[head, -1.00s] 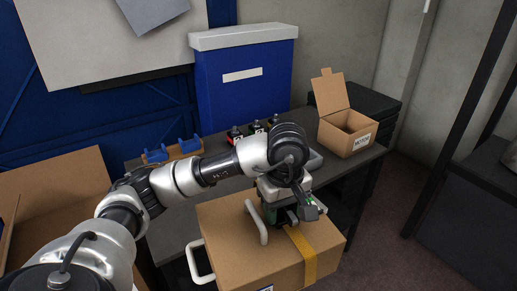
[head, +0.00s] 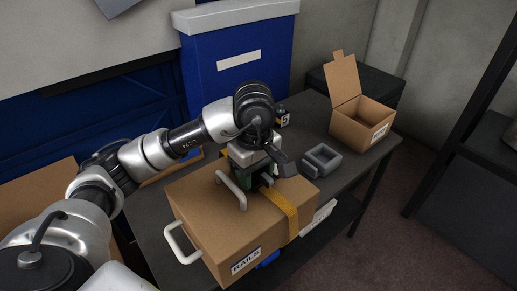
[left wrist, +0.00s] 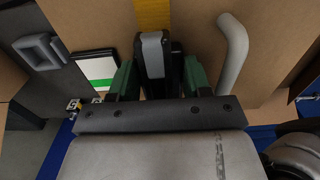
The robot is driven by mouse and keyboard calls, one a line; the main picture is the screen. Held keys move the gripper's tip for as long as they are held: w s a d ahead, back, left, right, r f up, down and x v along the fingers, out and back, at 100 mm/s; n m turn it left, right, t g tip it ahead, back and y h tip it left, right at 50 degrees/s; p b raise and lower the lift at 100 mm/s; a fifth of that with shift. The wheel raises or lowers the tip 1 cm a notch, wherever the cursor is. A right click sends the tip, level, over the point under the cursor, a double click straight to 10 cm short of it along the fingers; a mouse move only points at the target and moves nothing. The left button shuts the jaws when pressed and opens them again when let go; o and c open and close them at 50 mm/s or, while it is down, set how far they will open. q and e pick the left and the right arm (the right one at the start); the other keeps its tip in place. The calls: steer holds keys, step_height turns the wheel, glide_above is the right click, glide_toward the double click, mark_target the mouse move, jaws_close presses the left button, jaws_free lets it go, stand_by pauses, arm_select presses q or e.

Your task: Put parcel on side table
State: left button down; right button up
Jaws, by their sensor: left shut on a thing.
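The parcel (head: 205,210) is a brown box with a yellow tape strip, white handles and a label reading RAILS. It is at the front of the dark work table (head: 145,225), overlapping its front edge in the head view; I cannot tell whether it touches the top. In the left wrist view the green fingers (left wrist: 158,80) flank a dark, grey-capped piece beside the tape; the exact contact is hidden. A dark table-like unit (head: 470,220) stands at the right. My right gripper is not in view.
A grey hollow block (head: 322,162) and an open carton (head: 362,125) are on the work table, right of the parcel. A blue bin (head: 238,75) with a white lid stands behind. Floor (head: 375,250) shows between the table and the right-hand unit.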

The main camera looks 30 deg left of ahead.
arm_select(q)
steer(key=shift+w+a, duration=0.1)
steer(key=shift+a, duration=0.05)
steer(key=shift+w+a, duration=0.1)
steer(key=shift+a, duration=0.05)
steer(key=w+a+f+p, duration=0.1)
steer(key=w+a+f, duration=0.3)
steer(key=a, duration=0.1)
steer(key=w+a+f+p, duration=0.1)
steer(key=w+a+f, duration=0.1)
steer(key=a, duration=0.1)
steer(key=shift+w+a+f+p, duration=0.15)
steer(key=shift+w+a+p, duration=0.05)
steer(key=shift+p, duration=0.1)
steer(key=shift+w+a+f, duration=0.1)
steer(key=shift+w+f, duration=0.05)
steer(key=shift+f, duration=0.3)
step_height(320, 180, down, 3)
steer(key=shift+f+p, duration=0.1)
steer(key=shift+p, duration=0.6)
steer(key=shift+f, duration=0.1)
